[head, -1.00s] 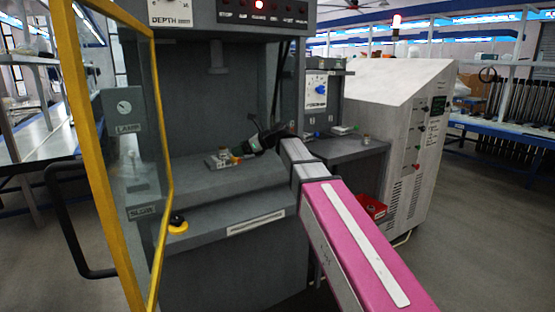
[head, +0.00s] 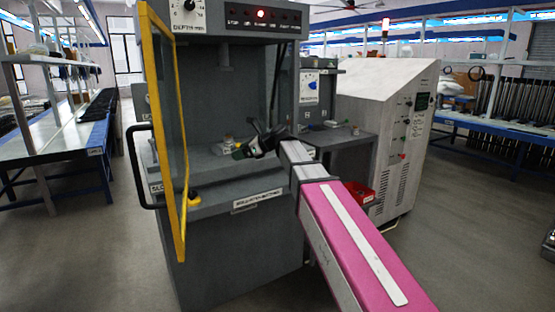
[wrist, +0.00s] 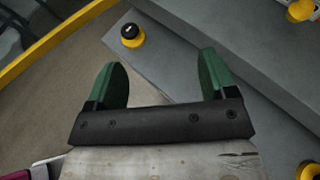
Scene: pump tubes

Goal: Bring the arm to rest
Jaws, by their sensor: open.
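My gripper (head: 243,151) is at the end of my pink and white arm, in front of the grey press machine (head: 240,80) in the head view. In the wrist view my gripper (wrist: 160,82) shows two green fingers spread well apart, with nothing between them. Below the fingers lie the floor and the edge of the grey machine. In the head view the fingertips are small and dark.
A yellow-framed door (head: 180,140) stands open at the machine's left. A yellow button with a black top (wrist: 132,35) sits on the machine's ledge. A small fixture (head: 222,146) lies on the machine bed. A grey cabinet (head: 395,130) and a red bin (head: 358,193) stand right. Floor at left is clear.

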